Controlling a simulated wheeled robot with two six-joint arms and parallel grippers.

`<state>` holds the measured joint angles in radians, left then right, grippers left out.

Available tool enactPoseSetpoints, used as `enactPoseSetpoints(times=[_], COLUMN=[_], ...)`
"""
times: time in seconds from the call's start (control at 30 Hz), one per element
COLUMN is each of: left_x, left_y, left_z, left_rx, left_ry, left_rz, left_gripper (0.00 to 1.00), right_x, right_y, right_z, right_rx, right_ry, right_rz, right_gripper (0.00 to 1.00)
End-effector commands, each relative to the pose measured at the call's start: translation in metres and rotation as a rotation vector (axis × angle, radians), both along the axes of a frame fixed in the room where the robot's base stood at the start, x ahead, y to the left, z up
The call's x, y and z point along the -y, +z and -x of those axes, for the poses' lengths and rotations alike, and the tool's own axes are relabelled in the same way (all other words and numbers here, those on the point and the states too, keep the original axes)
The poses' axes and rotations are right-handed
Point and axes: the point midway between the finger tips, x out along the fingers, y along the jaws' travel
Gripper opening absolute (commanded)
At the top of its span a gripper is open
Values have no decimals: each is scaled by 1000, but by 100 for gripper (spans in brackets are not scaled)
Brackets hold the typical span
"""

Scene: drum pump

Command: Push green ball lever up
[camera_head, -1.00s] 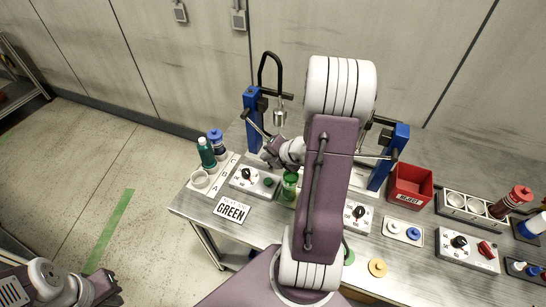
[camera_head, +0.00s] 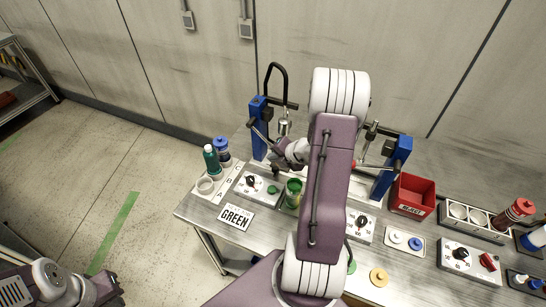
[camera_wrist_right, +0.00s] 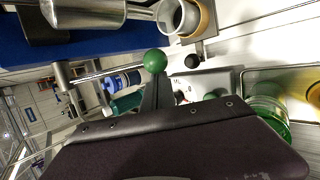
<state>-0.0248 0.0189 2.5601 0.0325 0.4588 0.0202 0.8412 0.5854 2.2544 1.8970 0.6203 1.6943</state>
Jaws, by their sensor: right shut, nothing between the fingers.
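My right gripper (camera_head: 277,161) is at the left blue post (camera_head: 258,128), beside its lever. In the right wrist view its shut, empty fingers (camera_wrist_right: 156,88) point at the green ball (camera_wrist_right: 155,60) on the metal lever rod (camera_wrist_right: 100,74). The ball shows right at the fingertips; I cannot tell whether they touch. In the head view the gripper and wrist hide the ball. My left gripper (camera_head: 110,291) is at the lower left, away from the table, and its jaws are not clear.
A metal nozzle (camera_head: 284,128) hangs from a black hose by the left post. A green cup (camera_head: 293,193) and a switch box (camera_head: 257,187) stand in front. A second blue post (camera_head: 393,165) has a red ball lever. A red reject bin (camera_head: 411,196) stands right.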

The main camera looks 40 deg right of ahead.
Motion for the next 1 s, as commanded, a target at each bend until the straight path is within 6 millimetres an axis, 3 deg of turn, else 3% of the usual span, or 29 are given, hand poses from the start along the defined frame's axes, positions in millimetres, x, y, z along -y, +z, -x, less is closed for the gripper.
enactPoseSetpoints(times=[0.53, 0.9, 1.0], left_x=[0, 0, 0], left_y=[36, 104, 119], left_z=[0, 0, 0], left_rx=[0, 0, 0], left_ry=[0, 0, 0], left_rz=[0, 0, 0], left_gripper=[0, 0, 0], right_x=[4, 12, 14], right_y=[20, 60, 70], right_z=[8, 21, 26], right_rx=[-106, -352, -351], right_ry=[1, 5, -2], right_rz=[56, 190, 183], right_gripper=[0, 0, 0])
